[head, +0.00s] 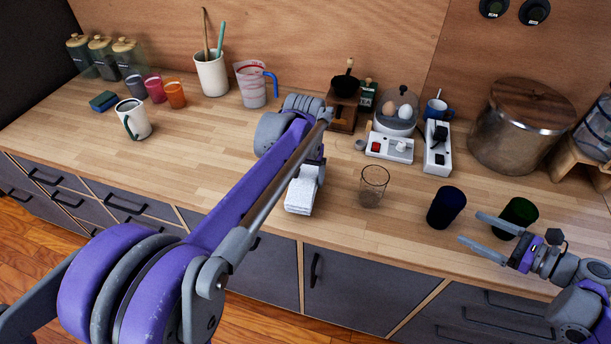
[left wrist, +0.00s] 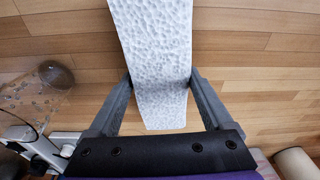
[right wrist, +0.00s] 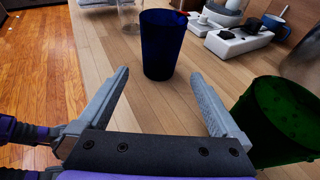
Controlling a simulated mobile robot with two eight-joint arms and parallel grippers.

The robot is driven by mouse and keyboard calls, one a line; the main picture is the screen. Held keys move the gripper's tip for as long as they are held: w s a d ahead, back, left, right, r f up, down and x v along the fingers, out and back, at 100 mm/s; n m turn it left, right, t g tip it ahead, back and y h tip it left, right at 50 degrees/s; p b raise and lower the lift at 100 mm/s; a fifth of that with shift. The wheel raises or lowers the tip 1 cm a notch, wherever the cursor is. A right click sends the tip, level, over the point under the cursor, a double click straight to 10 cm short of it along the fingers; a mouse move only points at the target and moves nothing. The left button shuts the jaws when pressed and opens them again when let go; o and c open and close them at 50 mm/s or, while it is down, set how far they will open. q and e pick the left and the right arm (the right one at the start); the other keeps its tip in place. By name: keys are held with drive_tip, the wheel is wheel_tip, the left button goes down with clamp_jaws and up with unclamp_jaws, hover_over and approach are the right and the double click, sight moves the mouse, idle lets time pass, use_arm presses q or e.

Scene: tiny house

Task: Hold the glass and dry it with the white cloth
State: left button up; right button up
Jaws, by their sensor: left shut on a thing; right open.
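The clear glass (head: 373,186) stands upright near the middle front of the counter, and part of it shows at the top of the right wrist view (right wrist: 130,15). The white cloth (head: 299,197) is a textured strip to the left of the glass. My left gripper (left wrist: 159,75) is shut on the cloth, apart from the glass; the arm partly hides it in the head view. My right gripper (head: 469,227) is open and empty. It is just right of the dark blue cup (head: 446,207) and left of the dark green cup (head: 517,216).
Behind the glass are a power strip (head: 390,147), a domed egg holder (head: 396,112) and a wooden grinder (head: 343,110). A large lidded pot (head: 520,128) stands at the back right. Mugs and cups stand at the left. The counter (head: 240,135) is clear left of the cloth.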

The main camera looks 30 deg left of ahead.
sight(446, 216)
use_arm(q)
drive_tip(key=shift+s+f+b, duration=0.15)
drive_tip(key=shift+f+b, duration=0.45)
drive_tip(key=shift+f, duration=0.2)
use_arm(e)
drive_tip(key=x, duration=0.8)
drive_tip(key=shift+a+f, duration=0.1)
drive_tip(key=shift+a, duration=0.05)
drive_tip(key=c, duration=0.9)
use_arm(q)
drive_tip(key=shift+r, duration=0.15)
